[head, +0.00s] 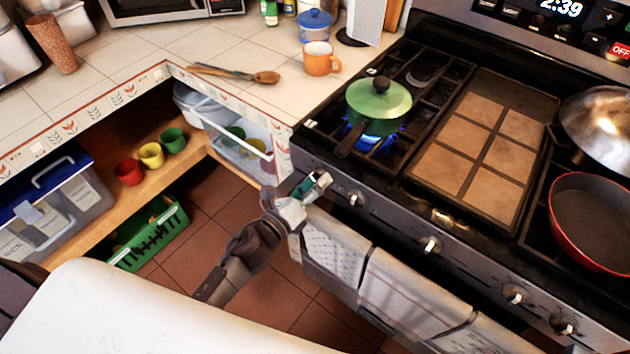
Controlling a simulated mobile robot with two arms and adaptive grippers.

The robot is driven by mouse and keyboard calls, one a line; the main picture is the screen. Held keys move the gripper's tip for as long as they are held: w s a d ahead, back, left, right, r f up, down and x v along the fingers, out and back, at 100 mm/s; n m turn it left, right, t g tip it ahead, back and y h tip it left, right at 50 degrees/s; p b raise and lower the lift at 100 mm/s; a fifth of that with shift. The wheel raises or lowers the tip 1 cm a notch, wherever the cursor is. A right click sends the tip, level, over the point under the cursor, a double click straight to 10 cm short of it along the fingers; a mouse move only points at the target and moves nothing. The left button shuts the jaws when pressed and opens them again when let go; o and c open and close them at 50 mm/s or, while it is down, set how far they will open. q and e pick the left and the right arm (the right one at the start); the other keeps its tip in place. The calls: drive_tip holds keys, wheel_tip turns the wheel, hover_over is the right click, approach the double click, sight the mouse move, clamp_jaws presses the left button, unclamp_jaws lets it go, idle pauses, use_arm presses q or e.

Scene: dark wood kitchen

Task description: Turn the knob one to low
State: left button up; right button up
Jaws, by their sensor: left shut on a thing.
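The stove's front panel (395,225) carries a row of silver knobs. The leftmost knob (323,180) sits at the panel's left end and is mostly hidden by my left gripper (314,187). My left gripper is shut on that knob, with its arm reaching up from the lower left. The knob's pointer and markings cannot be read. A blue flame (384,136) burns under the green pot (378,105) on the left burner. The second knob (357,198) is just right of the gripper. My right gripper is out of view.
Towels (335,247) hang on the oven front just below the gripper. A red pan (592,222) is at the stove's right. An orange mug (319,60) and a wooden spoon (266,77) are on the counter. Open shelves hold cups and bins at left.

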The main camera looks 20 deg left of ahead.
use_arm(q)
drive_tip(key=shift+f+n+p, duration=0.1)
drive_tip(key=shift+n+p, duration=2.55)
drive_tip(key=shift+n, duration=6.35)
drive_tip(key=o, duration=1.2)
drive_tip(key=shift+c, duration=0.2)
drive_tip(key=v, duration=1.2)
